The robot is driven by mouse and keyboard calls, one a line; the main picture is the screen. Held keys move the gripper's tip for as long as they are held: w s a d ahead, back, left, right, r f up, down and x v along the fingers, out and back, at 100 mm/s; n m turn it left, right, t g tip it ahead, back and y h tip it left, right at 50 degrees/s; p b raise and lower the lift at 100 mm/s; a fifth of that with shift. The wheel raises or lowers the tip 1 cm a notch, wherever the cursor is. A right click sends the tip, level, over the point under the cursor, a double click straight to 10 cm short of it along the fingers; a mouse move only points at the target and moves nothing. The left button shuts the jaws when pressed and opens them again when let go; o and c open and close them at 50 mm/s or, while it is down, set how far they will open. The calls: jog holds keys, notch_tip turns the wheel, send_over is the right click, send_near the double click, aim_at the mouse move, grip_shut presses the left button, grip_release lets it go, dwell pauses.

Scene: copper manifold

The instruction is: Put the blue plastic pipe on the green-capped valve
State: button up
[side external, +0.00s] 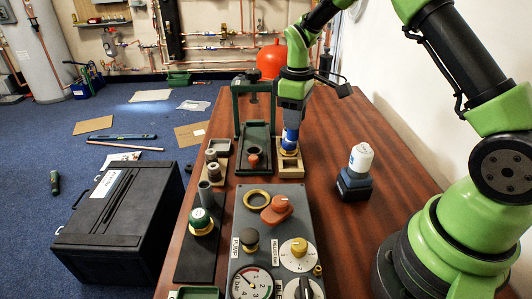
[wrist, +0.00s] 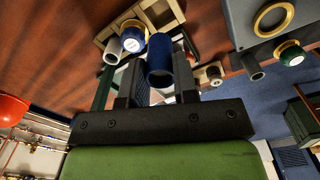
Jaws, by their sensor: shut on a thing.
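My gripper (side external: 291,118) is shut on the blue plastic pipe (side external: 291,136). In the wrist view, the pipe (wrist: 159,62) sits between the fingers of my gripper (wrist: 156,80), its open end facing away from the palm. In the side view, the pipe is over or near the wooden block at the far middle of the table; the exact gap is unclear. The green-capped valve (side external: 201,218) stands on a dark strip at the near left, apart from the pipe. It also shows at the right of the wrist view (wrist: 290,54).
A grey control panel (side external: 270,228) with knobs and gauge is right of the green-capped valve. A dark pipe stub (side external: 206,193) stands behind that valve. A green press frame (side external: 240,110) is close left of my gripper.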

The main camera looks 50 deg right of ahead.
jog(key=shift+r, duration=0.3)
jog(key=w+a+r, duration=0.1)
jog(key=a, duration=0.7)
jog(key=w+a+r, duration=0.2)
jog(key=a, duration=0.5)
send_over(199, 214)
jog(key=shift+f, duration=3.85)
jog(key=o, duration=0.9)
jog(key=shift+f, duration=0.15)
